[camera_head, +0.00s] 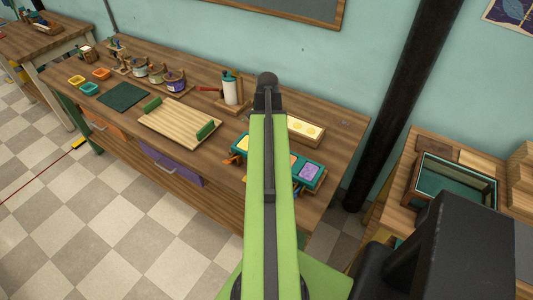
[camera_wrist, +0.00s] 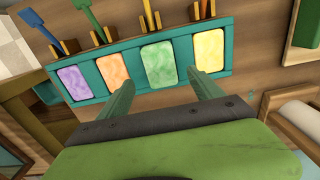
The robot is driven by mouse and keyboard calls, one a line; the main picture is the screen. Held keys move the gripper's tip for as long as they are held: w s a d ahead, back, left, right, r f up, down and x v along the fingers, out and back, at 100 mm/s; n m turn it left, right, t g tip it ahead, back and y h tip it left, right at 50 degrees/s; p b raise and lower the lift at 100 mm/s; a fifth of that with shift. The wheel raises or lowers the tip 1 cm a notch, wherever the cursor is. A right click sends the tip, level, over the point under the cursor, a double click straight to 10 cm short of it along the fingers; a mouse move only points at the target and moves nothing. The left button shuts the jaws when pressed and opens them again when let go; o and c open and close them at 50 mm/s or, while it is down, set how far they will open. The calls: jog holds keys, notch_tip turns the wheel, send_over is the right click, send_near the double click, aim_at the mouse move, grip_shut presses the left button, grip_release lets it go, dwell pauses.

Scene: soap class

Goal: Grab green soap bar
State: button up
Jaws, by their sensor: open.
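In the wrist view, the green soap bar (camera_wrist: 158,63) sits in a compartment of a teal tray (camera_wrist: 150,97), between an orange bar (camera_wrist: 113,70) and a yellow bar (camera_wrist: 209,50). A purple bar (camera_wrist: 74,82) lies at the tray's left end. My gripper (camera_wrist: 161,77) is open and empty, its two green fingers apart on either side of the green bar's lower end. I cannot tell whether they touch anything. In the head view my green arm covers the middle of the tray (camera_head: 321,180) and hides the green bar.
Several small colored tools, one a blue spatula (camera_wrist: 55,20), lie along the tray's edge. A black pipe (camera_head: 410,100) stands at right.

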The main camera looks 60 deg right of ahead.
jog(key=f+b, duration=0.2)
jog(key=f, duration=0.1)
jog(key=f+b, duration=0.2)
jog(key=shift+w+a, duration=0.1)
jog(key=shift+a, duration=0.15)
jog(key=shift+r, duration=0.2)
jog(key=c, duration=1.5)
